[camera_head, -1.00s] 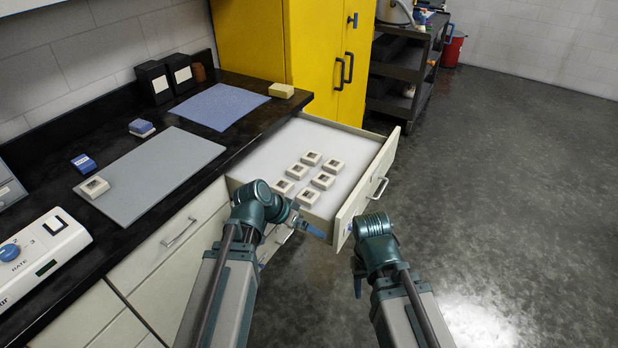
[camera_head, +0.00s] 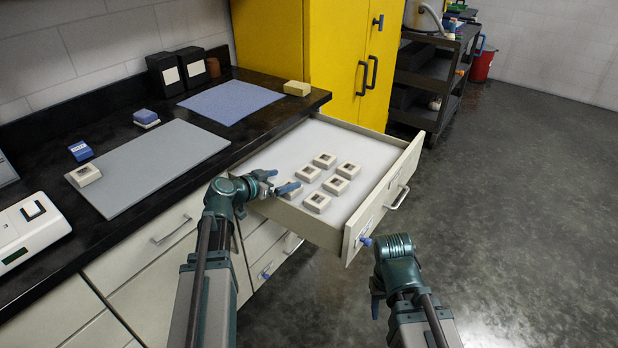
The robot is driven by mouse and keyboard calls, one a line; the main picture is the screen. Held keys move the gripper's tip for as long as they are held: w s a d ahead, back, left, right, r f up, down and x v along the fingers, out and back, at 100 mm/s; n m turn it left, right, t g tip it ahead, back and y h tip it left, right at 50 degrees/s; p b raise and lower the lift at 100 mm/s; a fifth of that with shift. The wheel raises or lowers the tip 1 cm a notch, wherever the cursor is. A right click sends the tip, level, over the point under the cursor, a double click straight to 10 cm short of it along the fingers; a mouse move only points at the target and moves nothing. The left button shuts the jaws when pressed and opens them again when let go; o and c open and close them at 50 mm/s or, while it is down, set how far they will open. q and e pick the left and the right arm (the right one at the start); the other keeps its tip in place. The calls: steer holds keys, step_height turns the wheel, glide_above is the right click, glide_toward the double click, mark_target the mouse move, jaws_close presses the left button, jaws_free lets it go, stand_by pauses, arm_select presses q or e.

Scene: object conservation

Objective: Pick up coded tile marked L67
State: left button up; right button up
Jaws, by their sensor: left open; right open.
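Several cream coded tiles with dark square marks lie in the open drawer (camera_head: 372,205), in two columns. They include a far tile (camera_head: 325,159), a right-hand tile (camera_head: 348,170), a middle tile (camera_head: 335,185) and a near tile (camera_head: 317,203). Their codes are too small to read, so I cannot tell which is L67. My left gripper (camera_head: 281,181) is open over the drawer's near left corner, at the near left tile (camera_head: 290,193), which it partly hides. I cannot tell if it touches that tile. My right gripper (camera_head: 370,274) is open and empty in front of the drawer.
Another cream tile (camera_head: 83,175) sits on the grey mat (camera_head: 150,165) on the black counter. The yellow cabinet (camera_head: 300,45) stands behind the drawer. The floor at right is clear.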

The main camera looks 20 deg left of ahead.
mark_target(302, 175)
arm_select(q)
steer(key=shift+b+x, duration=0.45)
steer(key=shift+x, duration=1.45)
steer(key=b+x, duration=0.2)
steer(key=x, duration=0.3)
steer(key=shift+w+d+f, duration=0.15)
steer(key=shift+w+f, duration=0.05)
steer(key=shift+f, duration=0.05)
steer(key=shift+r, duration=0.1)
steer(key=c, duration=1.5)
steer(key=shift+o, duration=0.2)
steer(key=shift+r, duration=0.1)
